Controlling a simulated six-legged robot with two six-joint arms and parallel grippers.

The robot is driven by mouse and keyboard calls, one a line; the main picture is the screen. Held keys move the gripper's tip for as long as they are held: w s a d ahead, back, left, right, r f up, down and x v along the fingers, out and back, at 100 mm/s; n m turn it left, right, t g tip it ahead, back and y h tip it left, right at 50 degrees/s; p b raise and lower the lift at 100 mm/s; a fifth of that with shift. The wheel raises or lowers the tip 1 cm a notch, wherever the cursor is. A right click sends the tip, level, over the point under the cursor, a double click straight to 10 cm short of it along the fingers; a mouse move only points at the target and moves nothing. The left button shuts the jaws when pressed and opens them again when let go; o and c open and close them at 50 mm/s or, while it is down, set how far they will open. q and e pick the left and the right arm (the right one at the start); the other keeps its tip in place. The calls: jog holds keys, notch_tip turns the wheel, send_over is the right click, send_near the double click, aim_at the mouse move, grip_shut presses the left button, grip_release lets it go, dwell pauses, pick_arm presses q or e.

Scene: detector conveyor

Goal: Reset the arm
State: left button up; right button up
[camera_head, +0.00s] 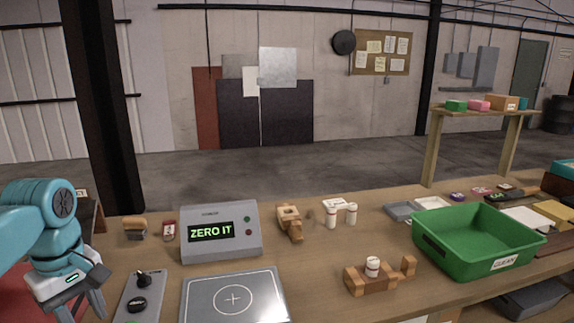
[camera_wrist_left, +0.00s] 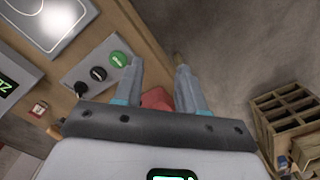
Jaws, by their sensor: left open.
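My left arm (camera_head: 45,235) is teal and comes in from the left. Its left gripper (camera_head: 80,308) hangs at the table's left front, beside a grey control plate (camera_head: 133,312) with dark knobs. In the left wrist view the gripper's two fingers (camera_wrist_left: 158,75) are apart with nothing between them. A green button (camera_wrist_left: 118,59) and two black knobs lie just left of the fingers there. The fingertips appear near the table edge, over or beside the floor. My right gripper does not show.
A green bin (camera_head: 478,262) stands at the right. Wooden pieces (camera_head: 357,284) and white-capped parts (camera_head: 331,216) lie mid-table.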

pick_arm(q)
jog(key=w+d+f+m+h, duration=0.1)
jog(key=w+d+f+m, duration=0.15)
jog(key=d+f, duration=0.8)
jog(key=w+d+f+m+h, duration=0.1)
jog(key=d+f+m+h, duration=0.2)
jog(key=f, duration=1.5)
jog(key=s+d+f+m, duration=0.2)
jog(key=s+d+f, duration=0.3)
jog(key=s+f, duration=0.2)
jog(key=s+d+f+m, duration=0.3)
jog(key=s+d+f, duration=0.2)
jog(key=s+f, duration=0.3)
jog(key=s, duration=0.3)
jog(key=shift+d+f, duration=0.3)
jog(key=shift+d, duration=0.05)
